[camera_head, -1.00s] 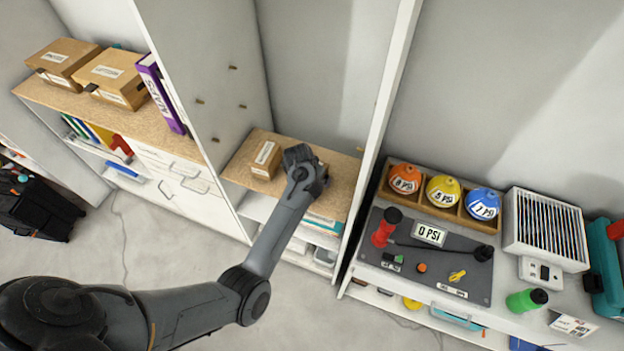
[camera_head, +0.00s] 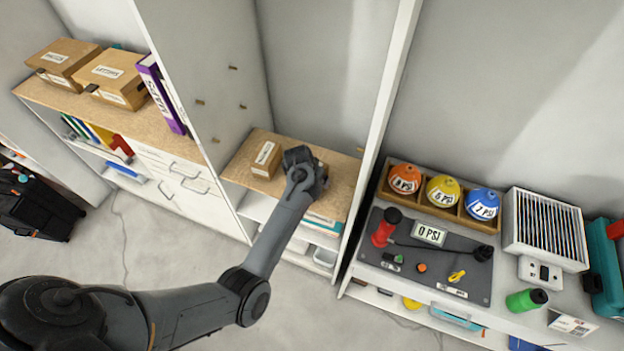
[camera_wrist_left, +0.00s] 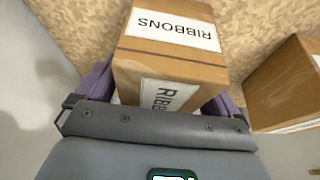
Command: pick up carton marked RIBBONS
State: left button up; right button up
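The RIBBONS carton (camera_wrist_left: 170,45) is a brown box with white labels on its top and near face, seen in the left wrist view. It stands on the tan shelf board (camera_wrist_left: 75,25) between the purple fingers of my left gripper (camera_wrist_left: 165,100). The fingers lie close along both its sides, and I cannot tell whether they press on it. In the head view my left gripper (camera_head: 305,172) is over the middle shelf and hides most of this carton. My right gripper is in neither view.
Another carton (camera_head: 266,158) stands on the same shelf, and a carton (camera_wrist_left: 288,85) shows at the right in the wrist view. White uprights (camera_head: 385,110) bound the bay. A bench with coloured PSI balls (camera_head: 443,190) is at right; cartons (camera_head: 115,75) and a purple binder (camera_head: 160,92) are at left.

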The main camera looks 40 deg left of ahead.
pick_arm(q)
jog(key=c, duration=0.9)
